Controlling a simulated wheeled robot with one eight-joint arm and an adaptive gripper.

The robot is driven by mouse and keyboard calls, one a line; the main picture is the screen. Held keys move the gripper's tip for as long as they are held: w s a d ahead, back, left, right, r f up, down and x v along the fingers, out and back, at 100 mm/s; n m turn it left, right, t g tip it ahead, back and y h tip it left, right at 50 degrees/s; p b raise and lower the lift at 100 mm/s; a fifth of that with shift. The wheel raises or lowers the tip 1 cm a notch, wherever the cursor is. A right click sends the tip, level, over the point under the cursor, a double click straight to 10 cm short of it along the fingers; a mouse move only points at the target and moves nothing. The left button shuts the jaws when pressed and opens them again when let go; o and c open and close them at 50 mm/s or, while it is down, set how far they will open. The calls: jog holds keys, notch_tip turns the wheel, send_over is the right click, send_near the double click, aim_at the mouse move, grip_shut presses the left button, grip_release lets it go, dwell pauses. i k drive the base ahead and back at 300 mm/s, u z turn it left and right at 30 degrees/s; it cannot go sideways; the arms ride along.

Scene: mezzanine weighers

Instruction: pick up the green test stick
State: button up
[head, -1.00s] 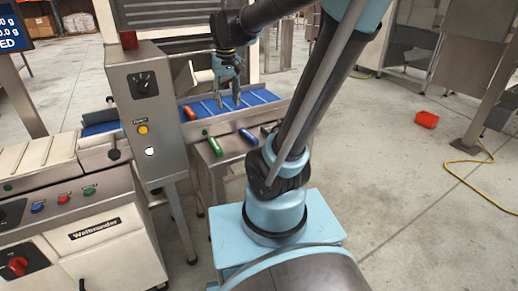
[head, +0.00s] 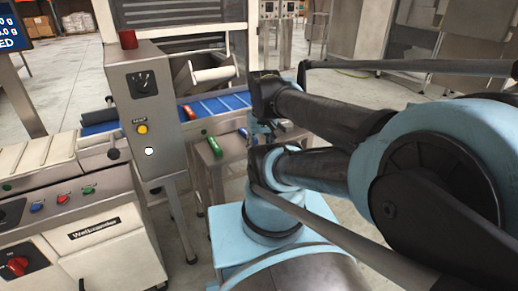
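The green test stick (head: 215,147) lies on the grey metal ledge in front of the blue belt, to the right of the control post. My gripper (head: 258,136) is small in the head view, right of the green stick and apart from it. My arm links hide much of it, and its fingers are too unclear to tell open from shut. A blue stick (head: 243,132) shows only in part beside my gripper. An orange stick (head: 188,112) lies on the belt behind the green one.
The blue conveyor belt (head: 228,101) runs behind the ledge. The grey control post (head: 148,115) with a red lamp stands left of the sticks. A white-and-steel machine (head: 105,245) fills the lower left. Open concrete floor shows at the back.

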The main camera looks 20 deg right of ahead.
aim_at(216, 149)
jog(key=u, duration=0.6)
jog(key=k, duration=1)
jog(key=z, duration=0.6)
